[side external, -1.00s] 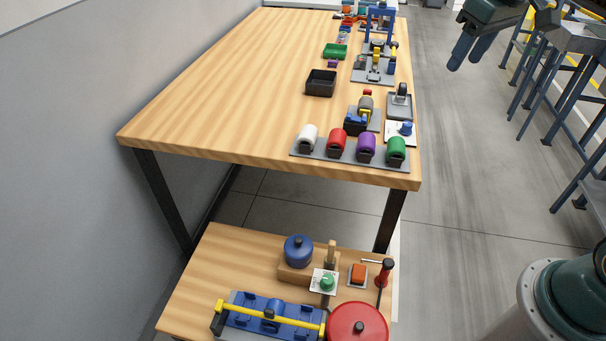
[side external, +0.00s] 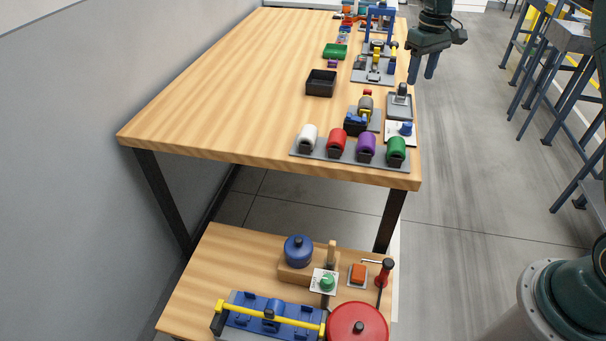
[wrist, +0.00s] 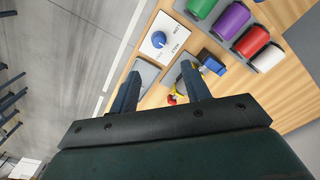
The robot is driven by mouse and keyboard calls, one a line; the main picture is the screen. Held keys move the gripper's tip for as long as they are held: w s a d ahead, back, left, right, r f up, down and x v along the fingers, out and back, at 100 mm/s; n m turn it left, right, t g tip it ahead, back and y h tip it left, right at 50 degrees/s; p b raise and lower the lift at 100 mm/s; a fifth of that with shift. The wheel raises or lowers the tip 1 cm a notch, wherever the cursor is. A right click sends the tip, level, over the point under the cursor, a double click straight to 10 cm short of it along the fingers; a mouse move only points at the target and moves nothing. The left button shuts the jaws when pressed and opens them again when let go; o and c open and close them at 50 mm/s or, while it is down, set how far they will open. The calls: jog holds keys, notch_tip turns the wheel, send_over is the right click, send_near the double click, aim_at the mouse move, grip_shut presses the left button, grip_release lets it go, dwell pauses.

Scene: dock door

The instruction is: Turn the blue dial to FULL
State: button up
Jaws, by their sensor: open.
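The blue dial (side external: 406,129) sits on a white plate near the right edge of the upper table. In the wrist view the dial (wrist: 158,39) shows ahead of my fingers, on its white plate (wrist: 172,26) with printed labels too small to read surely. My gripper (side external: 422,80) is open and empty, pointing down beyond the table's right edge, apart from the dial. In the wrist view its two fingers (wrist: 160,92) are spread apart with nothing between them.
Beside the dial stand white, red, purple and green rolls (side external: 366,147) on a grey base. A grey plate with an upright handle (side external: 400,102) and a small device with a blue block (side external: 357,122) are close by. A black bin (side external: 321,82) lies left; the table's left half is clear.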

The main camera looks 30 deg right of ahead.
aim_at(408, 123)
jog(key=shift+w+d+f, duration=0.2)
jog(key=shift+f, duration=0.15)
jog(key=shift+f, duration=0.15)
notch_tip(408, 123, down, 14)
jog(key=shift+r, duration=0.25)
dwell(0.4)
jog(key=c, duration=1)
